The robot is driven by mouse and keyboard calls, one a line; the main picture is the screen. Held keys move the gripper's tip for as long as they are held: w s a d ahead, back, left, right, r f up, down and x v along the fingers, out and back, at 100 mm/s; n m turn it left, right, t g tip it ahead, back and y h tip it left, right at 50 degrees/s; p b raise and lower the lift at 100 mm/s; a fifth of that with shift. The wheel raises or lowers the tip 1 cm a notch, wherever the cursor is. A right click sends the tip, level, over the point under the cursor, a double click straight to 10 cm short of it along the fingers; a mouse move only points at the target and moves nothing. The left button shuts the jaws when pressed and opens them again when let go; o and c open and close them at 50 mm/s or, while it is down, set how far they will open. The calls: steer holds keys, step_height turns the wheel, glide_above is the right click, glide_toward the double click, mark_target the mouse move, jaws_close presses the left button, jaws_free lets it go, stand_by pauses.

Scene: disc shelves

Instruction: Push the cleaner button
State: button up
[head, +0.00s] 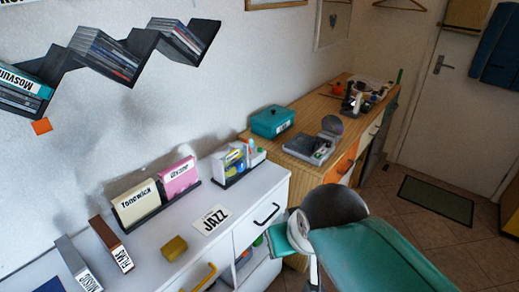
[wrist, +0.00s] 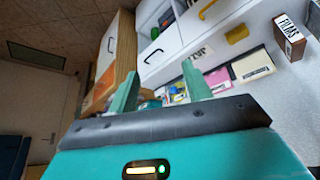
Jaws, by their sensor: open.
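A flat grey device (head: 311,149) with a dark round disc or lid standing at its back lies on the wooden desk (head: 300,118); it may be the cleaner. Small light and dark details show on its top, but I cannot tell which is its button. In the wrist view I cannot make the device out. My gripper (wrist: 158,70) shows two green fingers spread apart with nothing between them. In the head view my teal arm is at the lower right, in front of the white cabinet and apart from the grey device.
A teal box (head: 272,122) sits left of the device. The white cabinet (head: 268,185) bears disc holders, a JAZZ card (head: 212,219) and a yellow block (head: 174,247). A dark zigzag shelf (head: 144,42) hangs on the wall. Open floor (head: 410,213) lies right of the desk.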

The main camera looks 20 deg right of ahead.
jaws_close()
stand_by(1.5)
